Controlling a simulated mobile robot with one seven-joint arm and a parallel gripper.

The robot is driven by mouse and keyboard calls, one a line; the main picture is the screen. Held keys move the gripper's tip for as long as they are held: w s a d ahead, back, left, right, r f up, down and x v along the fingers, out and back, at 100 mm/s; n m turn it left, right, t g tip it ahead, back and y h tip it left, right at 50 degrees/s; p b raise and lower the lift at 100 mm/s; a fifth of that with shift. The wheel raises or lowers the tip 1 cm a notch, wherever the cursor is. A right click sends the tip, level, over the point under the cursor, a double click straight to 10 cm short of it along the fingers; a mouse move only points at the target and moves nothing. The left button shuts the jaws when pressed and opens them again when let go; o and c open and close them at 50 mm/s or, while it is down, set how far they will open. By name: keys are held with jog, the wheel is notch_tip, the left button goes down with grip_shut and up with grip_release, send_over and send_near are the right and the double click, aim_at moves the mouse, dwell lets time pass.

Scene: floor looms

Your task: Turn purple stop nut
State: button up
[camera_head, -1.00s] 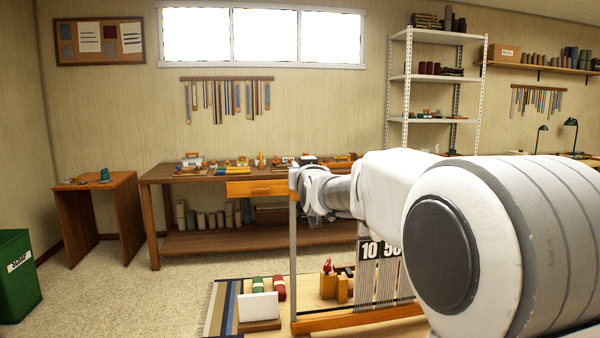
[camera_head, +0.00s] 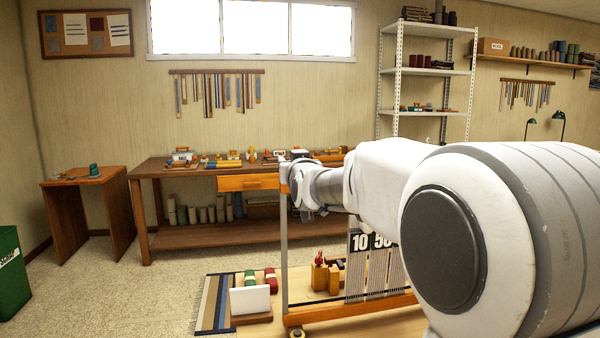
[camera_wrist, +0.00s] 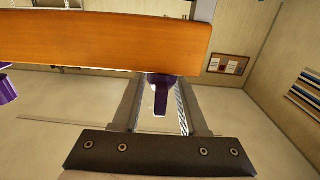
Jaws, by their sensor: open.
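The purple stop nut (camera_wrist: 160,88) hangs below an orange wooden beam (camera_wrist: 95,38) in the wrist view, with a narrow part pointing down. My gripper (camera_wrist: 160,105) is open, with one finger on each side of the nut. I cannot tell whether either finger touches it. A second purple piece (camera_wrist: 6,88) shows at the left edge, below the same beam. In the head view my gripper is at the top of the loom's left post (camera_head: 284,235); its fingers and the nut cannot be made out there.
A long workbench (camera_head: 205,170) stands behind. Open floor lies to the left.

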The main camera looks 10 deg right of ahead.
jog(key=s, duration=1.6)
jog(key=shift+a, duration=0.15)
jog(key=shift+s, duration=0.1)
jog(key=s+f+g, duration=0.6)
jog(key=s+f, duration=0.4)
jog(key=s, duration=0.3)
jog(key=s+f+g, duration=0.6)
jog(key=s+f, duration=0.5)
jog(key=s, duration=0.2)
notch_tip(320, 180, up, 17)
jog(key=p, duration=1.6)
jog(key=shift+d+p, duration=0.2)
jog(key=shift+p, duration=0.2)
jog(key=shift+f, duration=0.1)
